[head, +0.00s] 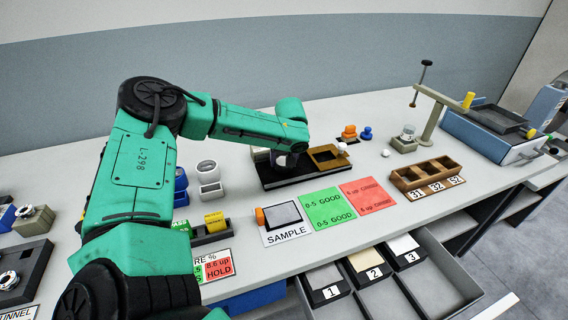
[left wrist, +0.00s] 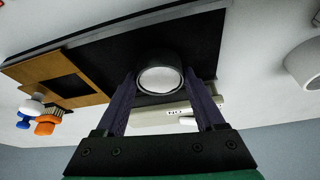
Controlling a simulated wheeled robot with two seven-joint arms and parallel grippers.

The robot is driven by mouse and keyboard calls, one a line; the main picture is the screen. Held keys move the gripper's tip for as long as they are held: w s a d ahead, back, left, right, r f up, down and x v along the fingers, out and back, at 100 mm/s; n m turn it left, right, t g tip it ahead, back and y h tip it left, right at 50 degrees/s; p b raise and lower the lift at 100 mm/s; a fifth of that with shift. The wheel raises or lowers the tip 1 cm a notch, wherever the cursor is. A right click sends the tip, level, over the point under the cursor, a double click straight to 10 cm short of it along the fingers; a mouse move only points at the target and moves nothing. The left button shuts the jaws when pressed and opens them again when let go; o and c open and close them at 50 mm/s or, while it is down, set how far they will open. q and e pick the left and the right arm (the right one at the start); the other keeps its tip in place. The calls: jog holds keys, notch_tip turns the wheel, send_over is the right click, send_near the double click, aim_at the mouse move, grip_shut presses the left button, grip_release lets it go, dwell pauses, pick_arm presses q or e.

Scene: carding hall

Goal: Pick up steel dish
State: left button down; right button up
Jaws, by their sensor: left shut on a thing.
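The steel dish (left wrist: 160,79) shows in the left wrist view as a small round dish with a dark rim and a pale inside. It is between the two fingertips of my left gripper (left wrist: 160,86), which is shut on it. Below it is a black board (left wrist: 118,55); I cannot tell whether the dish still touches it. In the head view my left gripper (head: 285,160) is over the black board (head: 276,182), beside a brown square frame (head: 327,162), and largely hides the dish. My right gripper is not in view.
Green (head: 330,207) and red (head: 367,194) cards and a SAMPLE card (head: 286,235) lie in front of the board. White cups (head: 208,172) stand left of it. A brown compartment tray (head: 427,171) is at right. An open drawer with numbered bins (head: 326,284) is below the front edge.

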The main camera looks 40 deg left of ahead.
aim_at(284, 161)
pick_arm(q)
notch_tip(284, 161, up, 19)
jog(key=shift+b, duration=0.45)
jog(key=shift+r, duration=0.1)
